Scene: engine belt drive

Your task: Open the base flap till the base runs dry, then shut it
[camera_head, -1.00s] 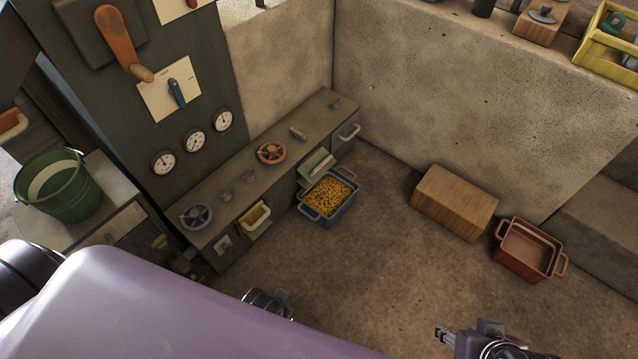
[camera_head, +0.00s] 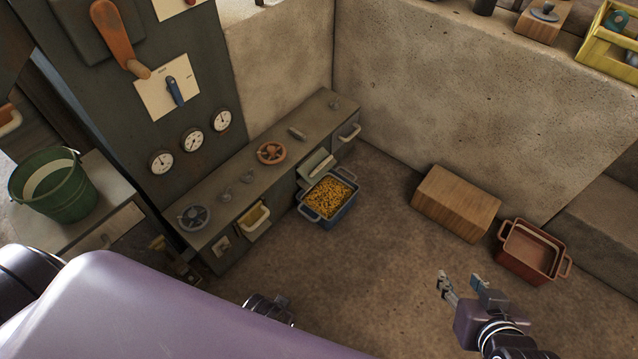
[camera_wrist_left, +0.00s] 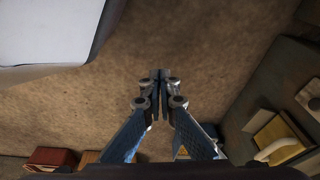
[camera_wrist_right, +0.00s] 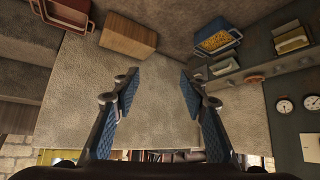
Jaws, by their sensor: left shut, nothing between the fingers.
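The low grey-green base cabinet (camera_head: 225,205) runs along the wall, with a pale flap (camera_head: 318,167) low on its front. A blue two-handled tub (camera_head: 328,208) holding yellow grain stands directly below the flap. The tub also shows in the right wrist view (camera_wrist_right: 220,43). Whether grain is running is too small to tell. My left gripper (camera_wrist_left: 159,76) is shut and empty above bare floor; in the head view it is partly hidden by my purple arm. My right gripper (camera_head: 458,280) is open and empty, in front of the red tub.
A wooden block (camera_head: 455,202) and an empty red tub (camera_head: 528,250) stand on the floor at right. A yellow-lined bin (camera_head: 256,219) sits in the cabinet front; handwheels top it. A green bucket (camera_head: 55,187) stands at left. The middle floor is clear.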

